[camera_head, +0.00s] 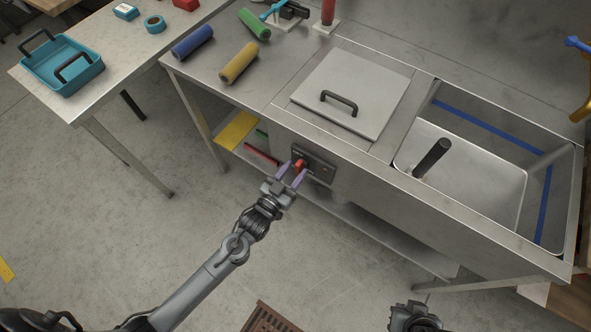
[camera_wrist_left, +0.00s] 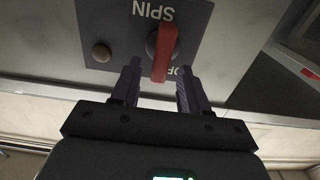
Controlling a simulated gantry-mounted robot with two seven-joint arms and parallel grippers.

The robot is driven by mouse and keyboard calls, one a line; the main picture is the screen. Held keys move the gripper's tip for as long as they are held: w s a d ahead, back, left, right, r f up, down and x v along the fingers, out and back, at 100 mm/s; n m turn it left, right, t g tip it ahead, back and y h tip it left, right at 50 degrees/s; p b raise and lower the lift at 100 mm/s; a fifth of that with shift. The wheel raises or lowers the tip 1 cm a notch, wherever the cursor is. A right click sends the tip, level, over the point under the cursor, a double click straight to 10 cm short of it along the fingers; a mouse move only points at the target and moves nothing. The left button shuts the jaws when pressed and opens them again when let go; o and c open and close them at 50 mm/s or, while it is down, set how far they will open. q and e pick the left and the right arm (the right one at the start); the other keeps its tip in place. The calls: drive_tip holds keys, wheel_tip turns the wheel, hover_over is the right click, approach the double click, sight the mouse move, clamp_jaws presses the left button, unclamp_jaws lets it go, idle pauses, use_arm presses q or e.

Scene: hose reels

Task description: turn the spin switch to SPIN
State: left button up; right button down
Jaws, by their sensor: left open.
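The spin switch (camera_head: 300,165) is a red lever knob on a dark panel (camera_head: 316,168) on the front of the steel bench. In the left wrist view the red lever (camera_wrist_left: 165,48) lies along the picture's vertical. An upside-down SPIN label is above it, and a partly hidden label starting "OF" is below. My left gripper (camera_head: 292,172) is open in front of the panel. In the wrist view its purple fingertips (camera_wrist_left: 158,72) stand either side of the lever's lower end; I cannot tell whether they touch it.
A round brown button (camera_wrist_left: 101,52) sits beside the switch. Above the panel is a lid with a black handle (camera_head: 338,103), with an open sink (camera_head: 470,180) to its right. A lower shelf holds a yellow item (camera_head: 237,130).

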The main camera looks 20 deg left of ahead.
use_arm(q)
drive_tip(key=shift+w+d, duration=0.15)
drive_tip(key=shift+w, duration=0.5)
drive_tip(key=shift+c, duration=0.3)
clamp_jaws()
